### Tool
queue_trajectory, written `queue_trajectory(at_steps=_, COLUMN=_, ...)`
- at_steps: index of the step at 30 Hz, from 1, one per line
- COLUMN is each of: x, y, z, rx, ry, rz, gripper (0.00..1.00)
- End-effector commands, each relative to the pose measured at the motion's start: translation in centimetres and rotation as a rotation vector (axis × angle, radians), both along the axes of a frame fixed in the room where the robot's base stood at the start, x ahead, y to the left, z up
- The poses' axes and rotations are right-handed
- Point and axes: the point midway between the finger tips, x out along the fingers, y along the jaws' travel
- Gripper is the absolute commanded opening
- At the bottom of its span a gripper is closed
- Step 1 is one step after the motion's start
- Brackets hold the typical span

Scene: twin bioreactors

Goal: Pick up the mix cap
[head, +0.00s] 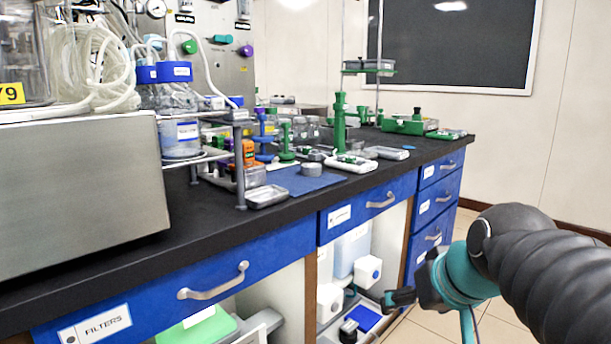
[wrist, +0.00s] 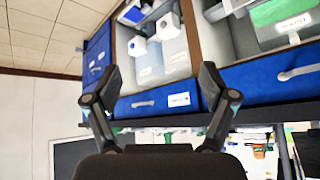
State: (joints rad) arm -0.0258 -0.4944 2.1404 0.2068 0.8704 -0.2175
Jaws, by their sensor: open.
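I cannot tell which item is the mix cap; several small caps and fittings crowd the bench top. A small grey round piece (head: 311,170) sits by the blue mat (head: 290,181), and blue lids (head: 175,71) top the bottles at left. My gripper (head: 392,299) is in front of the bench, below the bench top, near the open cabinet. In the wrist view my gripper (wrist: 160,75) has its two fingers spread wide with nothing between them. That view is turned over, with drawer fronts and cabinet beyond the fingers.
The black bench top (head: 240,235) has a clear front strip. A steel box (head: 80,195) fills its left end. A green post (head: 339,122) and a metal tray (head: 266,196) stand on it. White containers (head: 368,270) are in the cabinet below. Floor at right is free.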

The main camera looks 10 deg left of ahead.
Motion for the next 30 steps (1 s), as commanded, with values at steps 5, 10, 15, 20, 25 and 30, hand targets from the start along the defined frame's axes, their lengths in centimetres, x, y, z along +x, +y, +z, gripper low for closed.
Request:
queue_trajectory(at_steps=5, x=9.1, y=3.7, z=5.2, rx=0.056, ry=-0.126, rz=0.139, gripper=0.84)
queue_trajectory(at_steps=10, x=17.1, y=6.8, z=9.8, rx=0.097, ry=-0.265, rz=0.256, gripper=0.84)
queue_trajectory(at_steps=15, x=23.6, y=9.3, z=13.2, rx=0.127, ry=-0.397, rz=0.347, gripper=0.84)
queue_trajectory(at_steps=20, x=27.1, y=10.7, z=15.1, rx=0.141, ry=-0.482, rz=0.399, gripper=0.84)
queue_trajectory(at_steps=25, x=28.6, y=11.4, z=15.7, rx=0.144, ry=-0.517, rz=0.42, gripper=0.84)
queue_trajectory(at_steps=30, x=30.5, y=12.8, z=14.9, rx=0.145, ry=-0.518, rz=0.421, gripper=0.84)
